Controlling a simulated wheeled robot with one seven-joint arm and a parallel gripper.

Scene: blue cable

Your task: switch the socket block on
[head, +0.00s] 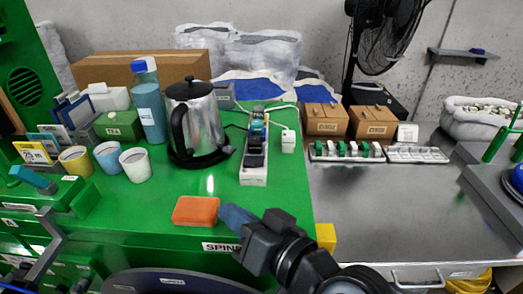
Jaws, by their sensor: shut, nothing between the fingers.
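The socket block (253,178) is a long white strip lying on the green worktop, pointing away from me. Dark plugs and a teal piece sit along its top. Its switch is too small to make out. My gripper (229,214) is black with blue fingers. It is shut and empty, low in the picture, nearer to me than the block's front end and a little to its left. A gap shows between the fingers and the block.
An orange sponge (196,211) lies just left of my fingers. A small white box (288,141) stands right of the block. The grey worktop (390,205) is largely clear.

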